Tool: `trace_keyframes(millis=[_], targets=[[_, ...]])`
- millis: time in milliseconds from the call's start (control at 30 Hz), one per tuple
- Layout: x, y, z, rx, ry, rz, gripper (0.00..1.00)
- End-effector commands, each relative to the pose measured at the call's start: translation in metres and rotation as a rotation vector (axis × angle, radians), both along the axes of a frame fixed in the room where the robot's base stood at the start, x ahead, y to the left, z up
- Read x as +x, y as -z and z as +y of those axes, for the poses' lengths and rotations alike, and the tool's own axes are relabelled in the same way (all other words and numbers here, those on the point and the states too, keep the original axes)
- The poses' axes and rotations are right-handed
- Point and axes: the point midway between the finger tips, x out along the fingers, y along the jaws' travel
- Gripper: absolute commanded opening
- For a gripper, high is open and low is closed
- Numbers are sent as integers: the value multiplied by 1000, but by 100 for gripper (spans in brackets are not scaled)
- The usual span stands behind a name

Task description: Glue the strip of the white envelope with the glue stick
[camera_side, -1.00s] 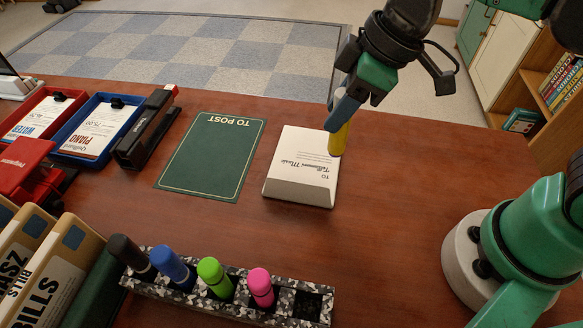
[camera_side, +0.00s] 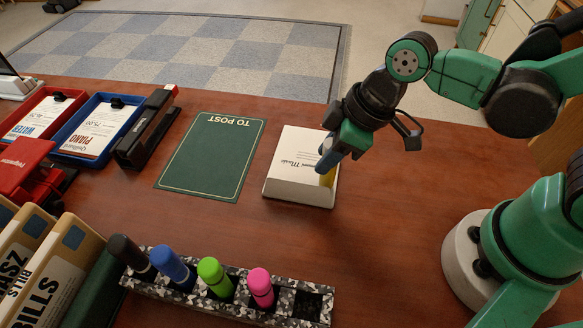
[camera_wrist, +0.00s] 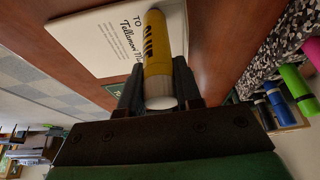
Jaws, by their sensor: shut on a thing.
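The white envelope (camera_side: 287,172), with "TO" and a printed name on it, lies on the table as a raised white block. It also shows in the wrist view (camera_wrist: 92,42). My gripper (camera_side: 327,163) is over the envelope's right part in the side view. It is shut on the yellow glue stick (camera_wrist: 158,48), seen in the wrist view with "GLUE" lettering and a white end towards me. In the side view only a bit of the glue stick (camera_side: 328,178) shows beneath the fingers. Its far tip is at the envelope's surface; I cannot tell whether they touch.
A green "TO POST" mat (camera_side: 212,160) lies left of the envelope. A speckled holder (camera_side: 282,311) with black, blue, green and pink markers stands at the front. A black stapler (camera_side: 147,130), red tray (camera_side: 37,112) and blue tray (camera_side: 100,128) are at the left.

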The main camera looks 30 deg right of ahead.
Motion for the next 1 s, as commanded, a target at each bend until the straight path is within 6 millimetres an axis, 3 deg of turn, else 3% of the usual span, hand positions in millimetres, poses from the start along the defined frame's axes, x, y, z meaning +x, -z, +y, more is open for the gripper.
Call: trace_keyframes(millis=[933, 1000], targets=[[62, 0, 61, 0, -1, 0, 0], [56, 0, 54, 0, 1, 0, 0]])
